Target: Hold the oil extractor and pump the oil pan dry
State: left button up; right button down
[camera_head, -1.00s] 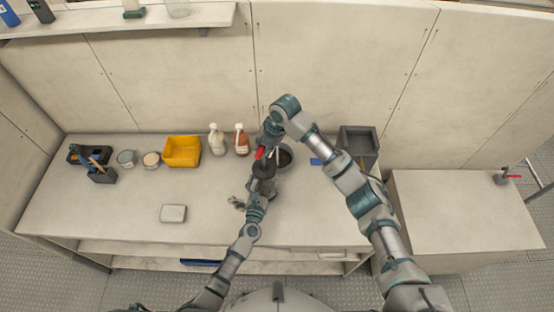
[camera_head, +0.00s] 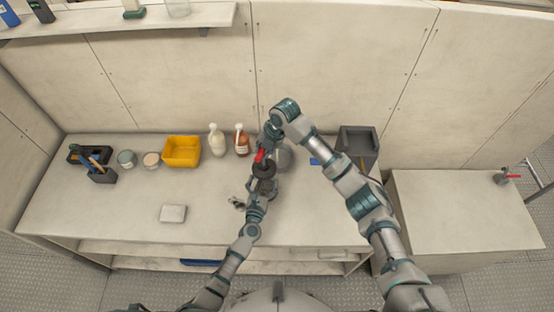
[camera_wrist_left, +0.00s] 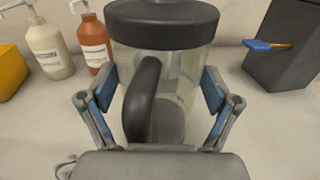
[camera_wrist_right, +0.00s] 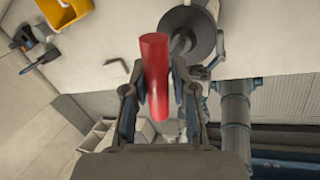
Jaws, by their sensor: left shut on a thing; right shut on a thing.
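The oil extractor has a clear cylinder (camera_wrist_left: 185,75), a black lid (camera_head: 264,170), a black side handle (camera_wrist_left: 143,95) and a red pump grip (camera_wrist_right: 155,65). It stands upright on the bench. My left gripper (camera_wrist_left: 160,98) is shut on the black side handle, its fingers either side of it. My right gripper (camera_head: 263,151) is shut on the red pump grip, above the lid. The oil pan (camera_head: 284,158) lies just behind and right of the extractor, partly hidden by my right arm. Its visible inside looks grey.
A white bottle (camera_head: 217,142), an amber bottle (camera_head: 241,141) and a yellow bin (camera_head: 182,152) stand along the back. A dark grey box (camera_head: 357,143) stands right. A pale block (camera_head: 173,213) lies at the front left. The bench's right part is clear.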

pick_arm(q)
jog(key=shift+s+d, duration=0.1)
jog(key=shift+d, duration=0.2)
pick_arm(e)
jog(key=shift+f, duration=2.35)
jog(key=c, duration=0.9)
grip_release()
jog(key=shift+a+r, duration=0.1)
pick_arm(q)
jog(key=shift+a, duration=0.15)
pick_arm(e)
jog(key=shift+r, duration=0.1)
pick_arm(q)
jog(key=shift+a, duration=0.1)
pick_arm(e)
jog(key=shift+r, duration=3.4)
pick_arm(q)
jog(key=o, duration=1.2)
jog(key=shift+c, duration=0.2)
